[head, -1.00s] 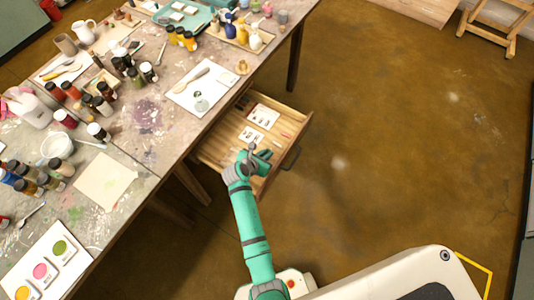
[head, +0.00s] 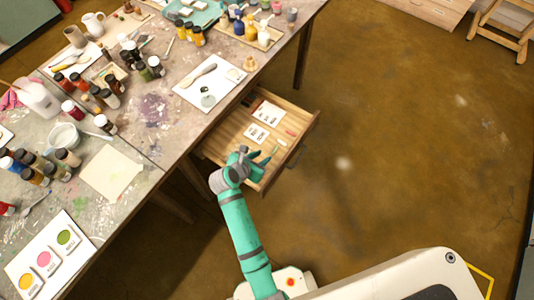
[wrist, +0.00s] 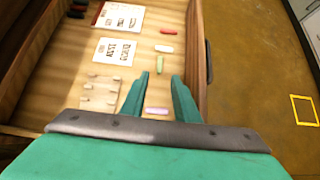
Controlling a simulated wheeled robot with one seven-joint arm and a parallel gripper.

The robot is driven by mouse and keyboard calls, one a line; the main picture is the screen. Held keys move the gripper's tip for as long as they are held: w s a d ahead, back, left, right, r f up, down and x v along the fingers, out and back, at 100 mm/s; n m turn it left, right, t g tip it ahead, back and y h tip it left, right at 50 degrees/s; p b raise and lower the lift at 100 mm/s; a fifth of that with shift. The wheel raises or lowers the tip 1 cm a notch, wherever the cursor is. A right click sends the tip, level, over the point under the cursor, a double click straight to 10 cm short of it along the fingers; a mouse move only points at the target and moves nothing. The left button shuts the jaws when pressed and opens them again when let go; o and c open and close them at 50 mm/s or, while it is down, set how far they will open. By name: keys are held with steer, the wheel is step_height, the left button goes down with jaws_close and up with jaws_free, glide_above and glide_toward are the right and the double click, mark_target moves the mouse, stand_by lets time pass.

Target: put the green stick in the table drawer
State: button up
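The table drawer (head: 228,143) is pulled out from under the paint-stained table (head: 135,170); its wooden front panel also shows in the wrist view (wrist: 193,50). The green stick (wrist: 160,66) lies inside the drawer, apparently on its floor, just past my fingertips. My gripper (wrist: 161,76) is over the drawer with its two teal fingers spread apart and nothing held between them. In the head view my gripper (head: 262,158) is above the drawer's near part.
Bottles crowd the tabletop.

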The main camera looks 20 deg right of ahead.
steer(key=shift+v, duration=1.45)
